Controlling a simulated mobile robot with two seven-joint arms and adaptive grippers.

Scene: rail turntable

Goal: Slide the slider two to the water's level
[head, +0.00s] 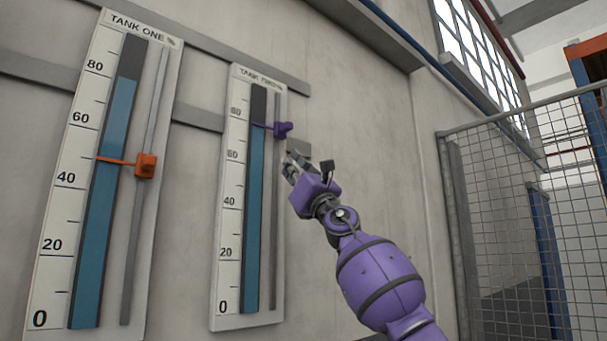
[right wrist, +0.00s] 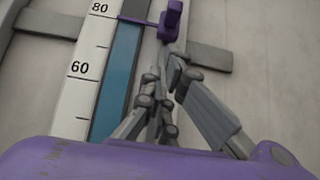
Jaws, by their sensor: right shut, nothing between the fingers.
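The tank two gauge (head: 229,283) is a white panel with a blue water column (head: 245,210) and a dark part above it. The purple slider two (head: 283,130) sits on the groove right of the column. Its thin pointer lies at about the water's top edge, between 60 and 80. In the right wrist view the slider (right wrist: 170,20) is just beyond my fingertips, its pointer near the blue-to-dark border. My right gripper (head: 291,162) is shut and empty just below the slider; whether it touches is unclear. It also shows in the wrist view (right wrist: 172,66).
The tank one gauge (head: 54,240) with an orange slider (head: 146,166) hangs to the left; its pointer is well below its water top. Grey rails (head: 215,55) cross the wall behind. A wire mesh fence (head: 510,220) stands at the right.

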